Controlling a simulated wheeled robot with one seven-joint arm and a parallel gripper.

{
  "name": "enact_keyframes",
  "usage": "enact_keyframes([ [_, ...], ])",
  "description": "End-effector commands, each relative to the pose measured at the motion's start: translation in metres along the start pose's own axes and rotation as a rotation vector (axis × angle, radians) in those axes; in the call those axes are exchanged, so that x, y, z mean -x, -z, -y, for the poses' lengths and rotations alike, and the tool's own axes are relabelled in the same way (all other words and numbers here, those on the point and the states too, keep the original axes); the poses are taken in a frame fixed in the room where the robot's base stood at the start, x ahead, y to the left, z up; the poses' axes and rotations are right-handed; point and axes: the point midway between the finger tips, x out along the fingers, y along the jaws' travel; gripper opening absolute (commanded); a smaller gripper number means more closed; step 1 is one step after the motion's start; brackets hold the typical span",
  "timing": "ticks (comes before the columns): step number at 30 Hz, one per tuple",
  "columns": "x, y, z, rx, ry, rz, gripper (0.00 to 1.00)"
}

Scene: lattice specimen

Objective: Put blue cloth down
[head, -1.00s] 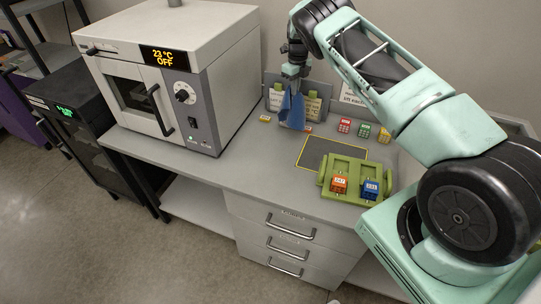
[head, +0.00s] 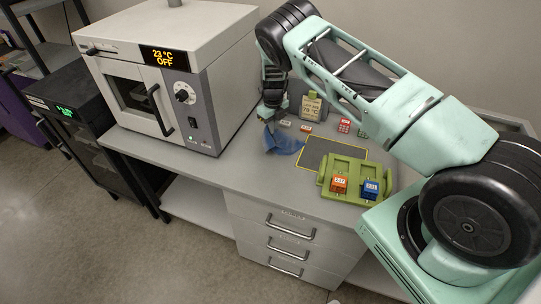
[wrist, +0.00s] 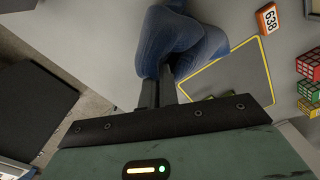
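The blue cloth (head: 286,144) is crumpled and bunched low at the bench top, left of the dark yellow-edged pad. It also shows in the wrist view (wrist: 182,42), gathered at my fingertips. My gripper (head: 268,122) points down above the bench. In the wrist view my gripper (wrist: 160,78) has its two fingers close together with a fold of the cloth between them. The lower part of the cloth appears to rest on the bench. Its underside is hidden.
The dark pad (head: 330,152) is bare. A green fixture (head: 345,165) holds an orange block (head: 339,184) and a blue block (head: 371,188). An oven (head: 166,80) stands at left. An orange block marked 638 (wrist: 268,18) and gridded cubes (wrist: 309,64) lie behind the pad.

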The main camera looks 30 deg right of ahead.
Motion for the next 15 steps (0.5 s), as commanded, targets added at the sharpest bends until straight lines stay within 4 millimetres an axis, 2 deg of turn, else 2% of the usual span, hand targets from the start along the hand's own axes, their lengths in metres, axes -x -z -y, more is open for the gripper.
enact_keyframes([
  [15, -0.064, 0.011, -0.076, 0.002, 0.000, -0.001, 0.00],
])
